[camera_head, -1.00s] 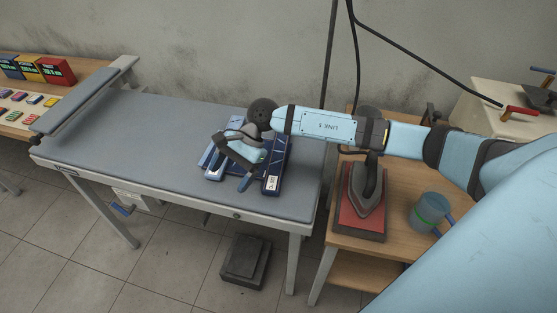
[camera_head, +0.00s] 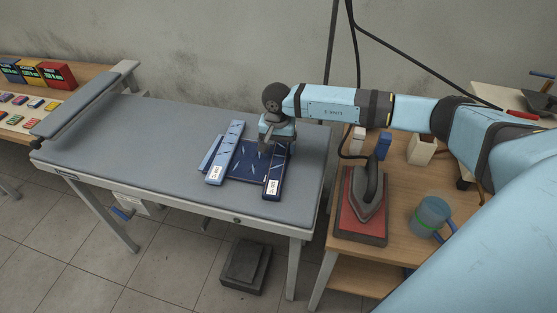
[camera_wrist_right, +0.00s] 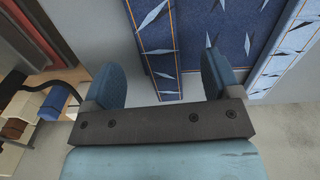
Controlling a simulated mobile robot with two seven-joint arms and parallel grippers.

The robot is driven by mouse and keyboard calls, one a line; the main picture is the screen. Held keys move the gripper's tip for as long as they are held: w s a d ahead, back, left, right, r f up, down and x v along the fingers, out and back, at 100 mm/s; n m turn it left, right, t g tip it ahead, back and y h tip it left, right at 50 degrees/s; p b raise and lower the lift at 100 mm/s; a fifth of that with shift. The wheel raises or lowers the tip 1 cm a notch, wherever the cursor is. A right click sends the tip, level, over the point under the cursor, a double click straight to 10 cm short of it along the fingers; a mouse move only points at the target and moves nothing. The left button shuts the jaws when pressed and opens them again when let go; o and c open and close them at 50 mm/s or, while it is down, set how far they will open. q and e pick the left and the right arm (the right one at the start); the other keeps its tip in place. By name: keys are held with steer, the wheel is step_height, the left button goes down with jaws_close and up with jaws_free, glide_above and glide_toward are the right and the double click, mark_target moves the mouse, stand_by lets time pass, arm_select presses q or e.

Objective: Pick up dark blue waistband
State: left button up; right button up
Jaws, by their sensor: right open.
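The dark blue waistband (camera_head: 272,182) is a narrow strip with a white tag, lying on the grey table along the right side of a wider dark blue patterned panel (camera_head: 249,165). My right gripper (camera_head: 268,147) is open and empty, over the far end of the waistband and panel, hiding part of them. In the right wrist view the waistband (camera_wrist_right: 153,32), edged with orange stitching, runs into the gap between the open fingers (camera_wrist_right: 163,78). Whether it is below or between the fingertips I cannot tell. My left gripper is not in view.
A lighter blue strip (camera_head: 224,152) lies along the panel's left side. A wooden side table (camera_head: 335,258) at right holds an iron (camera_head: 369,196) on a red pad and a mug (camera_head: 430,215). The left of the grey table (camera_head: 130,150) is clear.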

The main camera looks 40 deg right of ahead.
mark_target(278, 159)
step_height(278, 159, down, 5)
steer(key=shift+s+d+f+p, duration=0.1)
steer(key=shift+f+p, duration=0.05)
steer(key=shift+p, duration=0.6)
steer(key=c, duration=1)
